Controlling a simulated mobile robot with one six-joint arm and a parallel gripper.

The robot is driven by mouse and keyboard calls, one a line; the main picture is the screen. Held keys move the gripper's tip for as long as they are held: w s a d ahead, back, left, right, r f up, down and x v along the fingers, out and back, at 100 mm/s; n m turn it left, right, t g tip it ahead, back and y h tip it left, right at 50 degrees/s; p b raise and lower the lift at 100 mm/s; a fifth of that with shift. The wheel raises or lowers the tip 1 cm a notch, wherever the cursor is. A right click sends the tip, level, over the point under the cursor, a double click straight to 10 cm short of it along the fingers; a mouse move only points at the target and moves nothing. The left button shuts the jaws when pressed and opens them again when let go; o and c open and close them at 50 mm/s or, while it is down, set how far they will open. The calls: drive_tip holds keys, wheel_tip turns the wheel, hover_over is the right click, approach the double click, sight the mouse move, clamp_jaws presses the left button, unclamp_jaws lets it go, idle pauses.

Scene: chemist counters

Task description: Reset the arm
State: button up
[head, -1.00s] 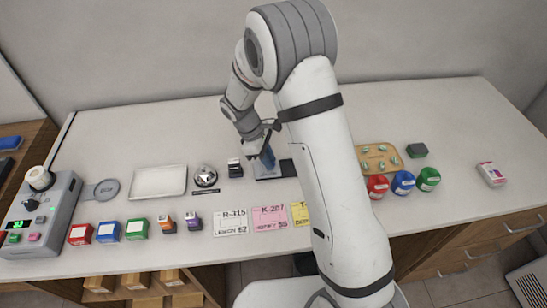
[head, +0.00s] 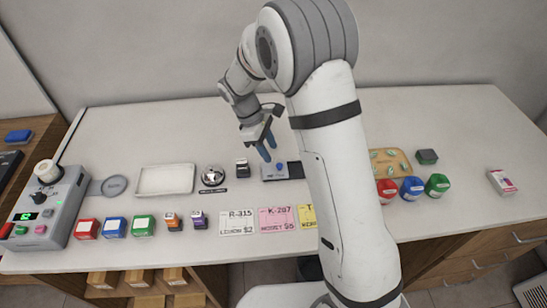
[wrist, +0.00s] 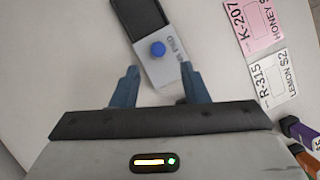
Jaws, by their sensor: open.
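My gripper (head: 268,150) is open and empty, with its blue fingers pointing down above the counter (head: 130,130). It is close over the ink pad (head: 270,172), a flat grey case with a dark part at its right. In the wrist view the fingers of my gripper (wrist: 157,88) stand apart on both sides of the near end of the ink pad (wrist: 185,66). A round blue knob (wrist: 158,49) shows on the pad's grey part. My arm crosses the middle of the head view and hides part of the counter.
Left of the pad stand a black stamp (head: 242,168), a bell (head: 213,176) and a white tray (head: 166,180). Paper cards (head: 238,222) lie in front. Red, blue (head: 412,188) and green jars and a wooden board (head: 402,157) are at the right. The back of the counter is clear.

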drive_tip(key=shift+v, duration=1.25)
drive_tip(key=s+d+r+m+t+y, duration=0.25)
drive_tip(key=s+d+r+m, duration=0.45)
drive_tip(key=s+d+r, duration=0.4)
drive_tip(key=s+d+r+m+t+y, duration=0.1)
drive_tip(key=s+d+r+m+t, duration=0.1)
drive_tip(key=s+m, duration=0.5)
drive_tip(key=s+d+r, duration=0.1)
drive_tip(key=s, duration=0.4)
drive_tip(key=shift+y, duration=0.35)
